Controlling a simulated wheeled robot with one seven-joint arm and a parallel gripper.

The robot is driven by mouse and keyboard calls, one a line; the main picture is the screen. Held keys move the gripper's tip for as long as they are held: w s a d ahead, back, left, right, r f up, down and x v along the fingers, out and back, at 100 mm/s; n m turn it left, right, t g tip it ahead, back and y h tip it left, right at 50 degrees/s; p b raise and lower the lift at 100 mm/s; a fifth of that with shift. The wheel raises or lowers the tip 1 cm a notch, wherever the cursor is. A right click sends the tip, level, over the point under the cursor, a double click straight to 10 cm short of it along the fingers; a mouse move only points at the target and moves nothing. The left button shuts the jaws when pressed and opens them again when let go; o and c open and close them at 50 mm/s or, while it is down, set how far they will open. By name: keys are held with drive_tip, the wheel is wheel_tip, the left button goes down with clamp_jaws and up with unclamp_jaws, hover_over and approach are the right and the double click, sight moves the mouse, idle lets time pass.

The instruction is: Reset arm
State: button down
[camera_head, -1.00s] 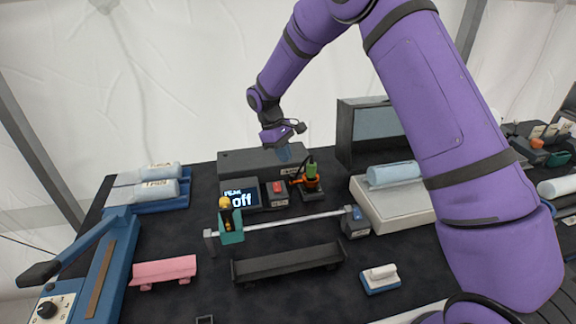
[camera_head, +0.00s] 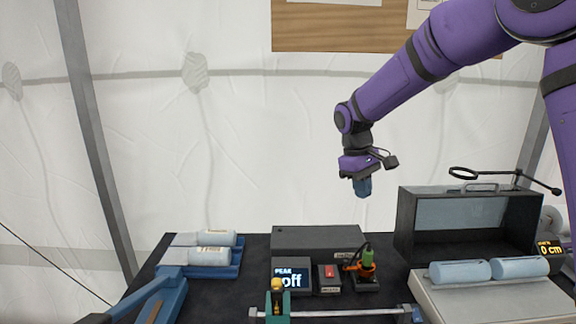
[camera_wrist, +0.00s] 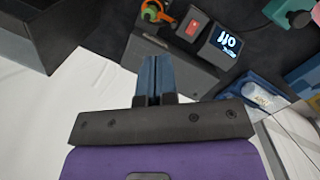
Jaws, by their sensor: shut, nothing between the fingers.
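My purple arm reaches in from the upper right in the head view. My gripper (camera_head: 363,188) hangs in the air above the back of the dark table, pointing down. Its blue fingers are together and hold nothing. In the wrist view my gripper (camera_wrist: 156,75) also shows shut, with the fingertips over a dark grey box and clear of it.
A dark open box (camera_head: 405,222) stands right, a blue tray (camera_head: 232,271) with white rolls left. Air around the gripper is free.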

drive_tip(key=s+d+r+m+t+y, duration=0.1)
drive_tip(key=s+d+r+m+t, duration=0.1)
drive_tip(key=s+d+r, duration=0.35)
drive_tip(key=s+d+r+m+t, duration=0.1)
drive_tip(key=s+d+r, duration=0.1)
drive_tip(key=s+r, duration=0.6)
drive_tip(key=s+d+f+m+t, duration=0.1)
drive_tip(key=s+d+m, duration=0.1)
drive_tip(key=s, duration=0.8)
drive_tip(key=s+d+f+m+t+y, duration=0.1)
drive_tip(key=s+d+m+t, duration=0.1)
drive_tip(key=s, duration=0.8)
drive_tip(key=shift+s+f+t, duration=0.2)
drive_tip(key=shift+f+t, duration=0.05)
drive_tip(key=shift+t, duration=0.05)
